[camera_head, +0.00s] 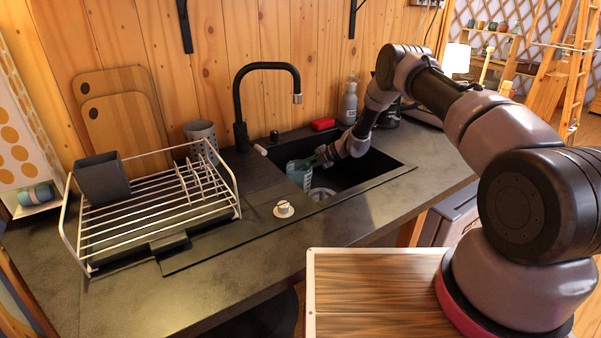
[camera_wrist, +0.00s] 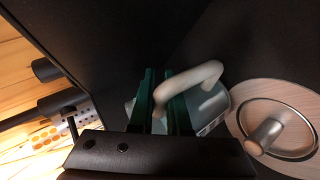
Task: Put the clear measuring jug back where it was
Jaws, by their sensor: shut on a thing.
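The clear measuring jug (camera_head: 299,174) is at the left end of the black sink in the head view, pale bluish and see-through. My gripper (camera_head: 315,160) reaches into the sink from the right, at the jug's upper right side. In the wrist view my gripper's green fingers (camera_wrist: 167,104) are shut on the jug's pale curved handle. The jug's body (camera_wrist: 212,105) shows behind and to the right of the fingers, partly hidden by them. I cannot tell whether the jug touches the sink floor.
A round piece with a knob (camera_wrist: 285,128) lies beside the jug in the sink. A white dish rack (camera_head: 150,205) with a grey holder (camera_head: 102,178) stands left. A black faucet (camera_head: 240,100) rises behind.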

